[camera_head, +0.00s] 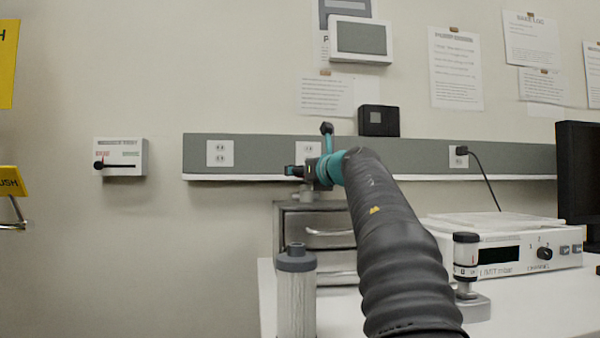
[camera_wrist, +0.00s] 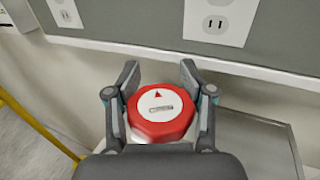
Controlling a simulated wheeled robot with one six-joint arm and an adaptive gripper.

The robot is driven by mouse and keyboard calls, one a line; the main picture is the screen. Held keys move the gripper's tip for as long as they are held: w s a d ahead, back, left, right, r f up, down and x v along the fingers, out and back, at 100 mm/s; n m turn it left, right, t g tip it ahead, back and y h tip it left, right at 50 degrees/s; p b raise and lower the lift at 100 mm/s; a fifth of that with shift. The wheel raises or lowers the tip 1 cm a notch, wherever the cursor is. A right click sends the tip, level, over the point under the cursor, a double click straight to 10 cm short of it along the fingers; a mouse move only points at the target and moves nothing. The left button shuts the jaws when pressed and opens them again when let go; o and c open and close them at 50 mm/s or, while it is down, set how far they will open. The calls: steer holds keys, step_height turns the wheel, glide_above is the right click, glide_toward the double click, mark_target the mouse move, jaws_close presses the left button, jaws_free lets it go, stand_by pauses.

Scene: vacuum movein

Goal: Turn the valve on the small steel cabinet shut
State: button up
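The small steel cabinet (camera_head: 290,222) stands against the wall on the white bench, partly hidden by my arm. In the wrist view its grey top (camera_wrist: 255,145) shows at the right. The valve has a red knob (camera_wrist: 138,133) with a white face bearing a red arrow that points up in that view, and a small label. The red knob is hidden in the head view; a grey fitting shows on the cabinet top. My gripper (camera_wrist: 159,72) is over the cabinet, fingers spread on either side of the knob. I cannot tell whether they touch it.
A grey wall rail with white outlets (camera_wrist: 219,24) runs close behind the knob. A clear canister with a grey lid (camera_head: 296,300) stands in front of the cabinet.

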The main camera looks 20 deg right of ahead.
steer(key=shift+r+m+h+p, duration=0.15)
steer(key=shift+m+h+p, duration=0.4)
steer(key=shift+p, duration=0.25)
steer(key=shift+d+f+m+h+p, duration=0.15)
steer(key=shift+m+h, duration=0.15)
steer(key=shift+h, duration=0.25)
steer(key=shift+f+m+h+p, duration=0.15)
steer(key=shift+m+h, duration=0.1)
steer(key=shift+h, duration=0.25)
steer(key=shift+d+m+h, duration=0.2)
steer(key=shift+m+h, duration=0.2)
steer(key=shift+h, duration=0.3)
steer(key=o, duration=0.9)
steer(key=shift+s, duration=0.1)
steer(key=shift+r, duration=0.1)
